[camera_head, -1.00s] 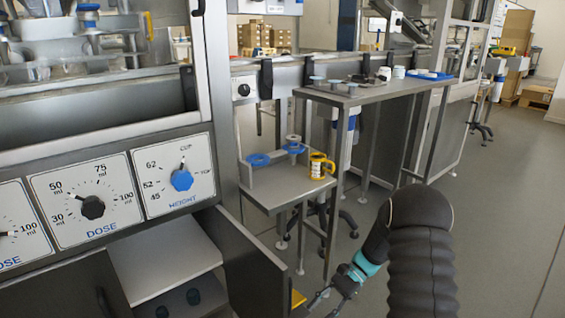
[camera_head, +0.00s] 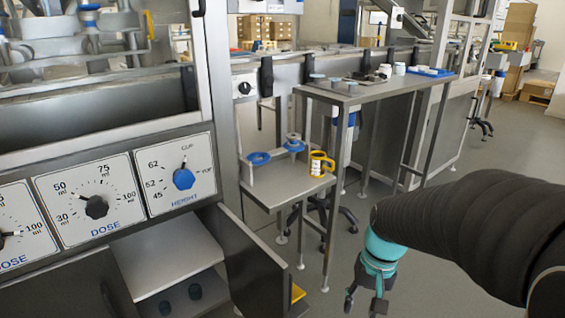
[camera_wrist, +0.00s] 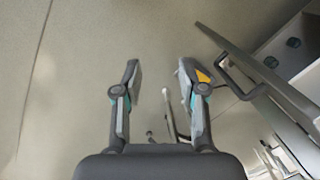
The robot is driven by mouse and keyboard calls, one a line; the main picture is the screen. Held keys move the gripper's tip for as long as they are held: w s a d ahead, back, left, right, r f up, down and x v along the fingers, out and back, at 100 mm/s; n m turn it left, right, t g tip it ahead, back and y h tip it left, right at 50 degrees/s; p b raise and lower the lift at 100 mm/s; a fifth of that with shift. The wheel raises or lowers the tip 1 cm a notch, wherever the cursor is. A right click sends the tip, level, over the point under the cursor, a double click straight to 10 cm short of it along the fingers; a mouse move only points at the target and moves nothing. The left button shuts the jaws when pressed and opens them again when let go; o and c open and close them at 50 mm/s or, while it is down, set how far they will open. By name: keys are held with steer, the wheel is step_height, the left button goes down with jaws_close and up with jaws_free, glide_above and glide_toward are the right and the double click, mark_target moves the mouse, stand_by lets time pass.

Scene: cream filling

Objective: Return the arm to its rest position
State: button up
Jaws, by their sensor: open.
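My gripper (camera_head: 366,304) hangs pointing down at the lower right of the head view, right of the open cabinet door (camera_head: 251,262). My dark arm with a teal wrist band reaches in from the right edge.
The cabinet door stands out into the room; its handle shows in the wrist view (camera_wrist: 238,82). A small side table (camera_head: 275,187) carries a yellow mug (camera_head: 320,164) and blue rings. A longer bench (camera_head: 385,91) stands behind.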

steer(key=s+r+n+t+h+p, duration=0.1)
steer(key=s+r+n+t+p, duration=0.1)
steer(key=s+r+t, duration=0.4)
steer(key=a+v, duration=0.1)
steer(key=v, duration=0.7)
steer(key=shift+r, duration=0.2)
steer(key=shift+d, duration=0.15)
